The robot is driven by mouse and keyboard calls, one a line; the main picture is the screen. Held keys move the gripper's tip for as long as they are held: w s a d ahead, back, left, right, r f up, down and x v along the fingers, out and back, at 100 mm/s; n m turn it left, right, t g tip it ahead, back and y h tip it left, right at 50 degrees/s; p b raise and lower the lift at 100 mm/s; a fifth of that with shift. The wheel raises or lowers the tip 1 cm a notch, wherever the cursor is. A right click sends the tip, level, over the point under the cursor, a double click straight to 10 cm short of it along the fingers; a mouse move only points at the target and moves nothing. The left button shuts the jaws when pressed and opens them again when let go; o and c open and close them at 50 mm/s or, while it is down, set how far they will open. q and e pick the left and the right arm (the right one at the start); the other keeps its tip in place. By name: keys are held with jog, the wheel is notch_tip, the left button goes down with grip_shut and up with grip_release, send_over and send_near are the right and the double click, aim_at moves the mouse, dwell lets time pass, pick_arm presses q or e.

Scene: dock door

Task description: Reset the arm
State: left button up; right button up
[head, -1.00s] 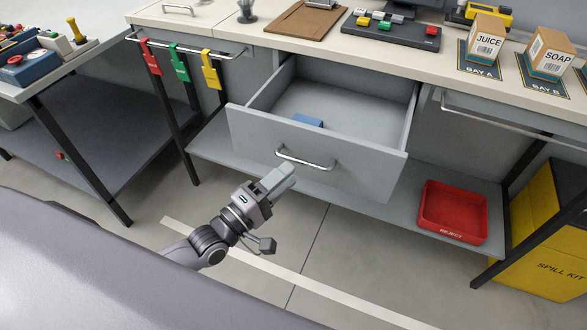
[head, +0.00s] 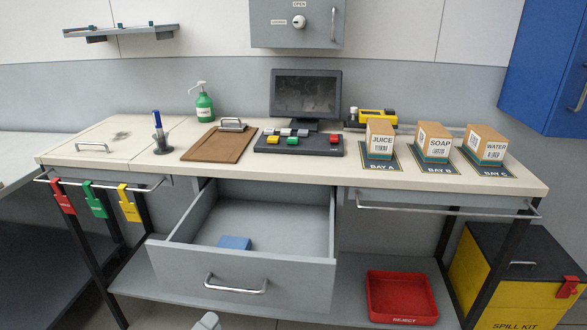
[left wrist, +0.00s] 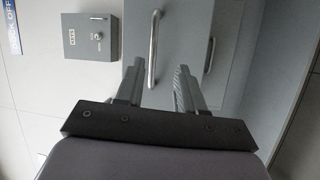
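My left gripper shows in the head view only as a small grey tip (head: 207,322) at the bottom edge, below the drawer front. In the left wrist view its two fingers (left wrist: 160,82) stand apart with nothing between them. Beyond them is a grey panel with a bar handle (left wrist: 153,48); I cannot tell how near it is. The grey drawer (head: 185,268) under the bench is pulled open, with a blue block (head: 235,243) inside. The gripper tip is apart from its handle (head: 235,289). My right gripper is not in view.
The bench top (head: 300,172) carries a brown clipboard (head: 217,145), a button panel (head: 298,149), a monitor (head: 307,94) and boxes in bays, including JUICE (head: 380,138). A red reject tray (head: 402,297) sits on the lower shelf. A yellow spill kit (head: 475,275) stands at right.

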pick_arm(q)
jog(key=s+a+f+m+g+y, duration=0.1)
jog(key=s+f+m+g+y, duration=0.5)
jog(key=s+f+m, duration=0.6)
jog(key=shift+s+a+f+m+g+p, duration=0.15)
jog(key=shift+s+f+m+g+p, duration=0.2)
jog(key=shift+m+g, duration=0.45)
